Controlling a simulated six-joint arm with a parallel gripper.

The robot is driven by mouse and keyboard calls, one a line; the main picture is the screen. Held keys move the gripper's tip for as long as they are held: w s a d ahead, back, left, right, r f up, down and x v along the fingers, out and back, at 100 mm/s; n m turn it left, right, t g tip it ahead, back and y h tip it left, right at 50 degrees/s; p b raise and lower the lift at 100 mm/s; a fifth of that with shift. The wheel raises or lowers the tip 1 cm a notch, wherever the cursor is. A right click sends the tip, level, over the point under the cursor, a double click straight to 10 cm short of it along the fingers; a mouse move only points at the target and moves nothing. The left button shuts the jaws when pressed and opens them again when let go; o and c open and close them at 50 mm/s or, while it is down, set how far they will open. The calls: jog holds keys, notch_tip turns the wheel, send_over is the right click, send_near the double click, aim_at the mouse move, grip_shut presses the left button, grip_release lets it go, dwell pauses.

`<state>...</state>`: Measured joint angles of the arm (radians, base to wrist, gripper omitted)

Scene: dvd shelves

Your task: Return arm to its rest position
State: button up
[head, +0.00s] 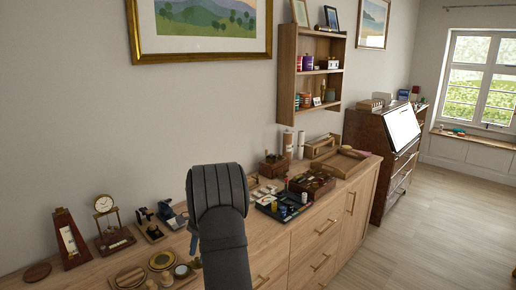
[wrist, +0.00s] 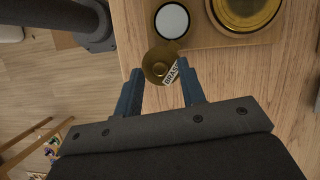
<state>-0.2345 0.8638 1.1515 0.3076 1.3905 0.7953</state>
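My gripper (wrist: 160,68) shows in the wrist view with its two blue fingers apart, so it looks open. A small round brass piece (wrist: 154,68) with a tag reading "BRAS…" lies just past and between the fingertips, near the wooden tray's edge. Whether a finger touches it I cannot tell.
The wooden tray (wrist: 205,40) holds a pale disc (wrist: 172,21) and a larger brass dish (wrist: 245,8). The wooden sideboard (head: 100,270) also carries a metronome (head: 70,238), a clock (head: 108,222) and a dark organiser tray (head: 280,207). A wall shelf (head: 286,75) hangs above.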

jog(key=v, duration=1.7)
jog(key=x, duration=1.7)
jog(key=shift+s+f, duration=0.1)
jog(key=shift+f, duration=0.05)
jog(key=shift+s+d+m, duration=0.15)
jog(key=shift+s+m, duration=0.2)
jog(key=shift+m, duration=0.65)
jog(key=m+t, duration=0.1)
jog(key=m, duration=0.1)
jog(key=s+m+y, duration=0.1)
jog(key=m, duration=0.1)
jog(key=shift+s+t, duration=0.1)
jog(key=shift+t, duration=0.3)
jog(key=n, duration=0.1)
jog(key=w+n+g, duration=0.1)
jog(key=n, duration=0.1)
jog(key=w+n+h, duration=0.1)
jog(key=n, duration=0.1)
jog(key=shift+g, duration=0.4)
jog(key=w+d+r+n, duration=0.1)
jog(key=w+d+r, duration=0.1)
jog(key=r, duration=0.8)
jog(key=shift+w, duration=0.7)
jog(key=shift+d, duration=0.1)
